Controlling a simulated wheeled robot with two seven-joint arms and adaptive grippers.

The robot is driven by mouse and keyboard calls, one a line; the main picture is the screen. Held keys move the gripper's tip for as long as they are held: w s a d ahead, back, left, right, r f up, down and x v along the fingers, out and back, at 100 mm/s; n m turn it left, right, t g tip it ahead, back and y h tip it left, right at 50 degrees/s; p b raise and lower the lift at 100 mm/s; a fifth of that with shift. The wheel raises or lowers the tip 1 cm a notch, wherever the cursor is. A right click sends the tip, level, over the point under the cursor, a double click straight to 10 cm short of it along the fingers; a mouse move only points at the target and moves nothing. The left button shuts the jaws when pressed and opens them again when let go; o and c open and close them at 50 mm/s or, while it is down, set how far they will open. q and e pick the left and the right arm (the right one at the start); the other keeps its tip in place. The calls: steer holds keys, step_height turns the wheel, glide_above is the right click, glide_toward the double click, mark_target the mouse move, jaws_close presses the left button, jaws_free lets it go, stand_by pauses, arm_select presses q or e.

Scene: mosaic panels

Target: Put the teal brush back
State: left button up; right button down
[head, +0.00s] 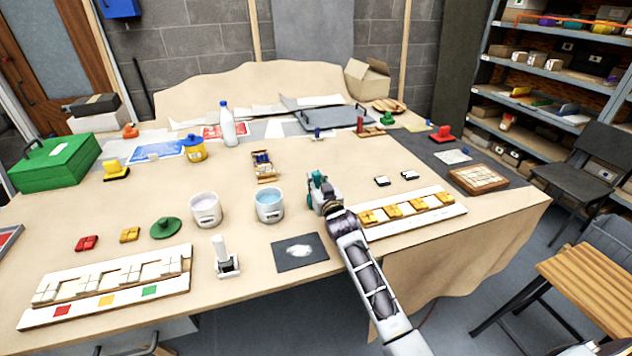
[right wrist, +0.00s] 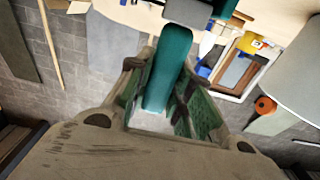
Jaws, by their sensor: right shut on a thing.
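The teal brush is held in my right gripper (head: 322,194). In the right wrist view its teal handle (right wrist: 167,70) stands between the fingers, with a grey part at the top edge of the picture. The right gripper is shut on the brush, just right of a cup of blue liquid (head: 270,212) and at the left end of a white panel with yellow tiles (head: 450,212). My left gripper is not in view.
A cup of pale pink liquid (head: 205,213) stands left of the blue one. A small wooden rack (head: 265,179) lies behind. A white-handled tool (head: 220,250) and a dark mat (head: 286,264) are in front. The table middle behind my gripper is mostly clear.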

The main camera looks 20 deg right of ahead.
steer(key=shift+f, duration=0.15)
steer(key=c, duration=1.3)
jaws_free()
steer(key=shift+s, duration=1.55)
steer(key=shift+s+d, duration=0.1)
steer(key=shift+s, duration=1.75)
glide_toward(317, 182)
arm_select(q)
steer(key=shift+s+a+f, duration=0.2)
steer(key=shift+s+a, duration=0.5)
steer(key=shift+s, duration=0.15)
arm_select(e)
steer(key=shift+s, duration=0.45)
